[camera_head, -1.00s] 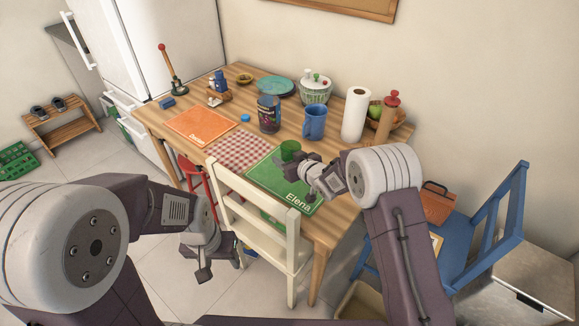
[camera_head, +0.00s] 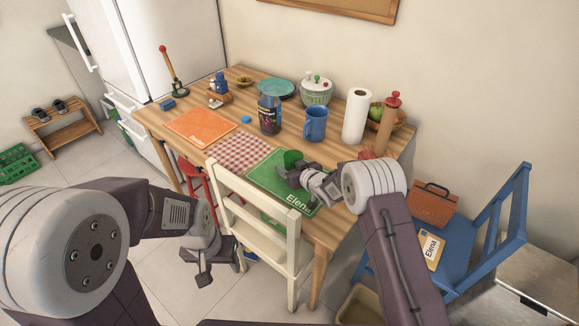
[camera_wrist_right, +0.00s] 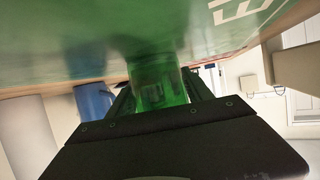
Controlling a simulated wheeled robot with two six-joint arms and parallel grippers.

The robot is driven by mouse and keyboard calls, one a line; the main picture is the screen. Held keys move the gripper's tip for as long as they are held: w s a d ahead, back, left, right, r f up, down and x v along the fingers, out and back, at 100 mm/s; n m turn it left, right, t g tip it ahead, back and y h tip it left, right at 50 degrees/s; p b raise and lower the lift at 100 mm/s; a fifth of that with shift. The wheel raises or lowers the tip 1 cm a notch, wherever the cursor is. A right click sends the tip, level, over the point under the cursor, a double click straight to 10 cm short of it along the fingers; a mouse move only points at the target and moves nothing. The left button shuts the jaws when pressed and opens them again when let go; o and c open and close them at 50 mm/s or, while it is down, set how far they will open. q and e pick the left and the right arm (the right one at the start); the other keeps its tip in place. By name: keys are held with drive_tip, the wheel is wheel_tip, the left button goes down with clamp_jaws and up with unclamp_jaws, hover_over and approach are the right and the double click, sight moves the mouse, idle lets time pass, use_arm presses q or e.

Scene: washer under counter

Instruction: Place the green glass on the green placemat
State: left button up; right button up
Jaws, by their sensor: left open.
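My right gripper (camera_head: 301,173) is at the glass from the right. In the right wrist view, the glass (camera_wrist_right: 158,88) sits between the two fingers, which are closed on it, with the placemat (camera_wrist_right: 60,50) filling the top of the picture. My left gripper (camera_head: 204,274) is open and empty, low in front of the table, left of the white chair.
A red checked mat (camera_head: 238,153) and an orange mat (camera_head: 201,125) lie to the left. A blue mug (camera_head: 315,124), a dark jar (camera_head: 269,115) and a paper towel roll (camera_head: 355,115) stand behind the glass. A white chair (camera_head: 262,238) stands at the table's front.

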drive_tip(key=shift+o, duration=0.9)
drive_tip(key=shift+r+p, duration=0.3)
drive_tip(key=shift+r, duration=0.05)
drive_tip(key=v, duration=1.2)
drive_tip(key=shift+d+f+p, duration=0.1)
drive_tip(key=shift+p, duration=0.3)
